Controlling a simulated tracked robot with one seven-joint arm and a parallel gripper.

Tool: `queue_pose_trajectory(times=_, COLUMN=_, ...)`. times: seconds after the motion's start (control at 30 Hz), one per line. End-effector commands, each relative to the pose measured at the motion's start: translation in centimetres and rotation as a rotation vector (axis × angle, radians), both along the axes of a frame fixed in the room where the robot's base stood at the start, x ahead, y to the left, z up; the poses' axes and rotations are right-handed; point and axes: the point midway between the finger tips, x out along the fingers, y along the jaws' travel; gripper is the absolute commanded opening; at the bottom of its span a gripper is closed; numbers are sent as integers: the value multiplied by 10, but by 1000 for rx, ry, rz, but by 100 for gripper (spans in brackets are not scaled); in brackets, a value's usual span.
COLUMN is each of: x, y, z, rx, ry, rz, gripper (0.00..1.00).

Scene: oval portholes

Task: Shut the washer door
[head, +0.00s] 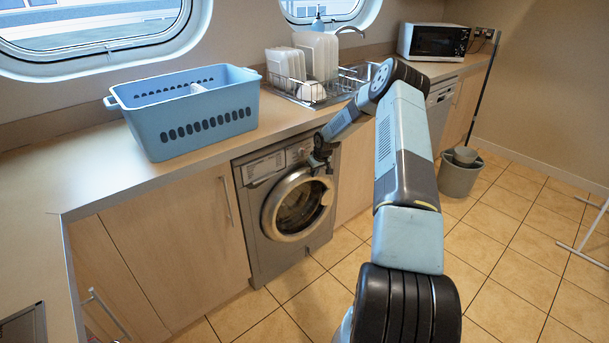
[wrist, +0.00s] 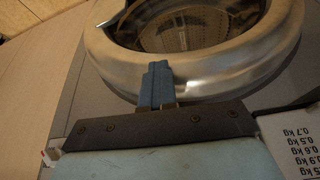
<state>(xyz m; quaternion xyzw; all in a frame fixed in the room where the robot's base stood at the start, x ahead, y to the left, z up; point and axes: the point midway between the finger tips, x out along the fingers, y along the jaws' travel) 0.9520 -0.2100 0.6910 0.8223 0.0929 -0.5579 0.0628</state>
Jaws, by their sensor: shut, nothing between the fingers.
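The washer (head: 252,232) is a grey front-loader set under the counter. Its round door (head: 270,213) has a wide silver ring around dark glass and lies close to the washer's front; I cannot tell whether it is fully latched. My gripper (head: 322,168) is at the upper right of the door ring, its fingers small and dark there. In the wrist view, the blue fingers (wrist: 158,80) are together and empty, overlapping the edge of the silver door ring (wrist: 225,68). Whether they touch it is unclear.
A blue basket (head: 190,112) stands on the counter above the washer. A dish rack (head: 310,92) with plates and a microwave (head: 434,42) are farther right. A grey bucket (head: 459,176) stands on the tiled floor. The floor before the washer is clear.

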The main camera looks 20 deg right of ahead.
Motion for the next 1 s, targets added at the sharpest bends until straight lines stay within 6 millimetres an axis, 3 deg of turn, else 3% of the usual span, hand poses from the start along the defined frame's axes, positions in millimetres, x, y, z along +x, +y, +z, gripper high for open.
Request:
queue_pose_trajectory(times=0.17, x=-1, y=7, z=7, rx=3, ry=3, rz=8, gripper=0)
queue_pose_trajectory(times=0.7, x=-38, y=-8, z=93, rx=-1, ry=-7, rz=0, gripper=0)
queue_pose_trajectory(times=1.0, x=-53, y=-12, z=124, rx=0, ry=-7, rz=-1, gripper=0)
